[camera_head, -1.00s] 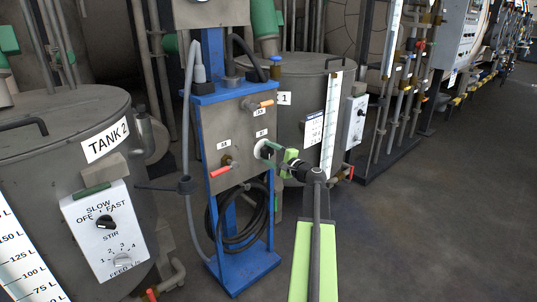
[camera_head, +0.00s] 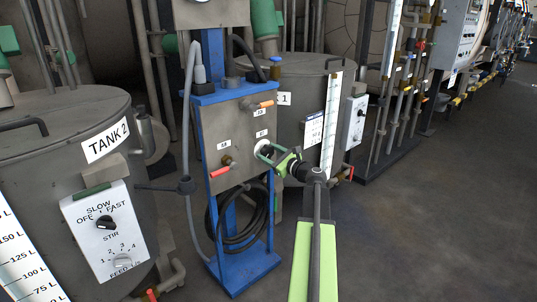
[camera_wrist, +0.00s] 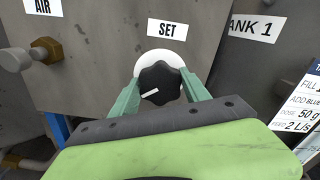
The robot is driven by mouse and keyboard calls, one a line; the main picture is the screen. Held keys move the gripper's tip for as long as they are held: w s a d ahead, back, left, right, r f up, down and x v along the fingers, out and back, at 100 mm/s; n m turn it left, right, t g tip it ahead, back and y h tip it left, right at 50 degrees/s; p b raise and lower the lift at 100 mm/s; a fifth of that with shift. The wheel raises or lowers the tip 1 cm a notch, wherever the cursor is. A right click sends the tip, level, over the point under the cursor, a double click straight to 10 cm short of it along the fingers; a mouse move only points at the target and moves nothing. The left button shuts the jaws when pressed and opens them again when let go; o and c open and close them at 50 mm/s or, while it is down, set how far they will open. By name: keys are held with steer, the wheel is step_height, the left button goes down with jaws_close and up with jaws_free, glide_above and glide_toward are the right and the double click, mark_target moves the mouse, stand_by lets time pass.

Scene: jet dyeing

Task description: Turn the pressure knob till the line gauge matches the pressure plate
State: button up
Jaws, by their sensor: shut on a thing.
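The black pressure knob (camera_wrist: 158,84) sits on a white round base under a SET label in the wrist view. Its white pointer line slants, with one end lower left and the other upper right. My gripper (camera_wrist: 163,92) is shut on the knob, one green finger on each side. A dial is only partly visible at the top edge, so no gauge reading or pressure plate can be made out.
TANK 2 (camera_head: 70,190) stands left, and another tank (camera_head: 300,85) behind right. The floor at right (camera_head: 430,210) is clear.

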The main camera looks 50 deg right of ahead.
steer(key=shift+m, duration=1.5)
steer(key=o, duration=1.4)
steer(key=s, duration=1.1)
steer(key=s+a, duration=0.1)
steer(key=s, duration=0.5)
steer(key=shift+s+a, duration=0.1)
steer(key=shift+s, duration=0.05)
